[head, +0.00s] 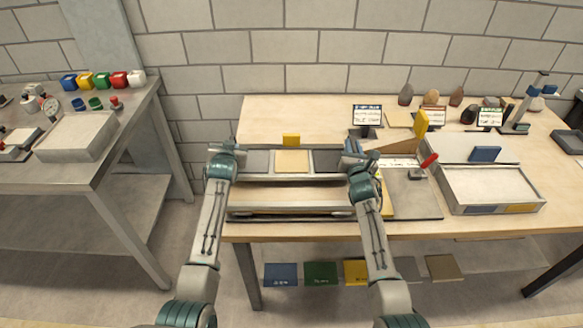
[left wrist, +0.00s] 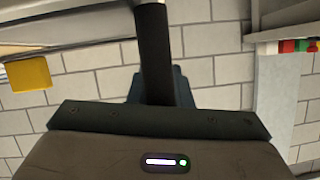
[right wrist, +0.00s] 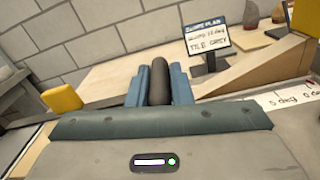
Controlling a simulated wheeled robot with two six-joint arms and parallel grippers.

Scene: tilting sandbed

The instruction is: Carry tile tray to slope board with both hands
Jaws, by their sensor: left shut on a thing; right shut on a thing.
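The tile tray (head: 290,178) is a long tray holding a beige tile (head: 292,160) between two grey ones, level over the table's left part in the head view. My left gripper (head: 228,148) is shut on its left end; the left wrist view shows the dark handle bar (left wrist: 154,60) between the fingers. My right gripper (head: 354,152) is shut on the right end, with a dark handle (right wrist: 159,82) between its fingers. The slope board is not clearly identifiable; a wooden wedge (head: 396,146) and a grey board (head: 412,195) lie just right of my right gripper.
A yellow block (head: 291,140) shows at the tray's back edge. A metal-railed rack (head: 290,210) lies in front of the tray. A sign (head: 367,115) stands behind the wedge. A sand-filled box (head: 492,187) is at right.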

